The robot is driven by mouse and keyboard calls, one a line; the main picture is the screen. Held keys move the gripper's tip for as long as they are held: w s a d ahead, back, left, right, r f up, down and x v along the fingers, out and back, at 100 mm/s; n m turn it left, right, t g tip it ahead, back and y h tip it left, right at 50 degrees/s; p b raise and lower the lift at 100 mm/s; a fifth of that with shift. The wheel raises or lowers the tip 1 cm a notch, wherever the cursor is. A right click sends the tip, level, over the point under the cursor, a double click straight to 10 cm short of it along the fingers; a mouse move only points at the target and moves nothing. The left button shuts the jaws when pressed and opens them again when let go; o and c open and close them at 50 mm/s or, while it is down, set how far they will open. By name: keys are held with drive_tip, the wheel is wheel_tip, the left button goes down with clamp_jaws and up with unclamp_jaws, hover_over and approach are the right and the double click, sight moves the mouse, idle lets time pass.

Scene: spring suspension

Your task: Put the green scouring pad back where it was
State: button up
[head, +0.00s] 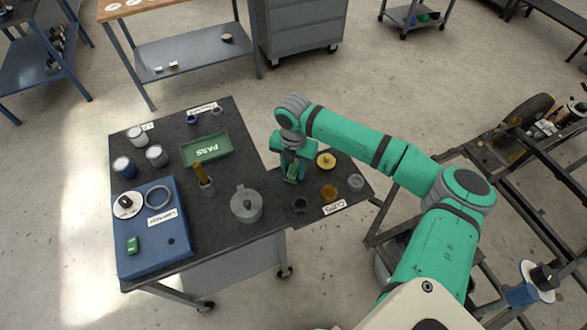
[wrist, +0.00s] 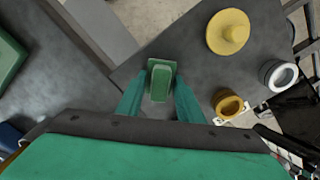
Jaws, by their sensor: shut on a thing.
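My gripper (head: 291,176) is shut on a green block-shaped pad, taken as the scouring pad (wrist: 160,82). The pad sits between the two fingers in the wrist view, and a bit of green shows below the gripper in the head view. The gripper is over the left part of the small dark side surface (head: 343,169), near its seam with the main table. I cannot tell whether the pad touches the surface. A second small green block (head: 132,244) lies on the blue tray (head: 150,263) at the left.
A grey lidded pot (head: 245,204) and a green PASS tray (head: 205,150) stand on the main table (head: 230,160).

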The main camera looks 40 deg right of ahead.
sight(293, 169)
drive_tip(key=o, duration=1.2)
drive_tip(key=shift+f, duration=0.1)
wheel_tip(293, 169, up, 12)
drive_tip(key=shift+r, duration=0.1)
drive_tip(key=shift+a, duration=0.1)
